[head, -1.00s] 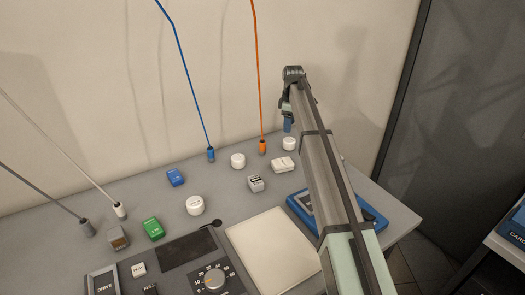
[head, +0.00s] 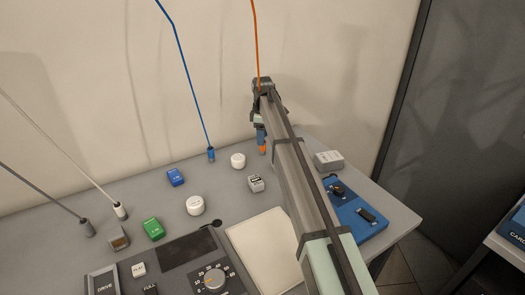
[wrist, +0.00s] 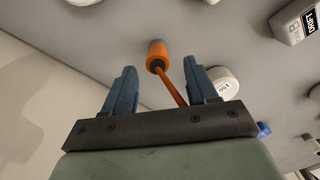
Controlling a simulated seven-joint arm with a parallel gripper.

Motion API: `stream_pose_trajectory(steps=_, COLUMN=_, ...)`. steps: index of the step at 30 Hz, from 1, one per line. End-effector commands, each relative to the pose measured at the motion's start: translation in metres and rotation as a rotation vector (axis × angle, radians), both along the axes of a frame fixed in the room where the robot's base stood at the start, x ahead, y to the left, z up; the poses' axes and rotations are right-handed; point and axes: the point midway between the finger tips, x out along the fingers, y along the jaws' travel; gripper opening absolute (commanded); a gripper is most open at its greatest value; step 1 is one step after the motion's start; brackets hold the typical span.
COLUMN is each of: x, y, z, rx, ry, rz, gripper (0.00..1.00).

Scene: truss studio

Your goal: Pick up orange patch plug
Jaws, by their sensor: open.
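The orange patch plug (wrist: 156,52) hangs on an orange cable (wrist: 172,83) that runs down between the blue fingers in the wrist view. In the head view the plug (head: 262,150) shows just below the fingertips, largely covered by my gripper (head: 261,138). In the wrist view my gripper (wrist: 161,85) is open, with one finger on each side of the cable. The plug lies just beyond the fingertips, and no finger visibly touches it.
A white round knob (wrist: 224,83) sits close beside the right finger in the wrist view. A grey labelled block (wrist: 292,20) is at upper right. In the head view a blue plug (head: 211,155) hangs to the left, and a blue device (head: 362,218) lies right of my arm.

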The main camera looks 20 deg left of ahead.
Motion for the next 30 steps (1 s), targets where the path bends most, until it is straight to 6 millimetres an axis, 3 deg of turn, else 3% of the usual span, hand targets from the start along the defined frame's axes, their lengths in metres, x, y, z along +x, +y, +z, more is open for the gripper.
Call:
stream_pose_trajectory(steps=8, x=0.001, y=0.0, z=-0.016, rx=0.0, ry=-0.001, rz=0.0, gripper=0.57)
stream_pose_trajectory(steps=19, x=0.002, y=0.0, z=-0.059, rx=0.0, ry=0.0, rz=-0.001, gripper=0.57)
stream_pose_trajectory(steps=27, x=0.003, y=0.0, z=-0.062, rx=0.001, ry=-0.001, rz=-0.001, gripper=0.56)
stream_pose_trajectory(steps=30, x=0.003, y=0.0, z=-0.062, rx=0.001, ry=-0.001, rz=-0.001, gripper=0.47)
